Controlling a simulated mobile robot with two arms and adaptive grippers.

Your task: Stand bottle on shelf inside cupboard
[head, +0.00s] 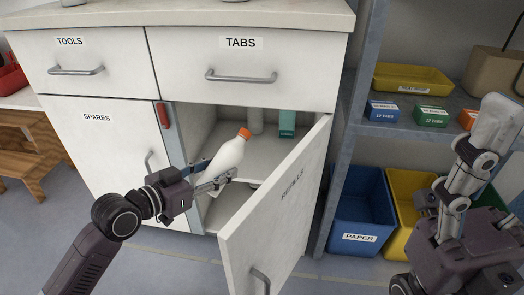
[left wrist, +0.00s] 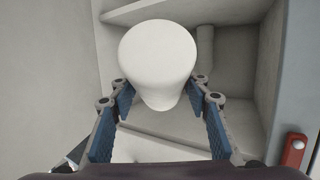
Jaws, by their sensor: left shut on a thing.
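The white bottle (head: 228,158) with an orange cap is in my left gripper (head: 222,181), which is shut on its body. In the head view the bottle leans to the right, in front of the cupboard opening. The bottle (left wrist: 158,60) fills the middle of the left wrist view, between the blue-padded fingers. The cupboard shelf (head: 268,152) shows behind it, and I cannot tell the gap to the bottle. The cupboard door (head: 280,205) marked REFILLS stands open to the right.
A pale cylinder (head: 256,121) and a green box (head: 287,124) stand at the back of the shelf. The open door bounds the right side of the opening. Right of it are a blue bin (head: 358,205), a yellow bin (head: 405,190) and shelving with small boxes.

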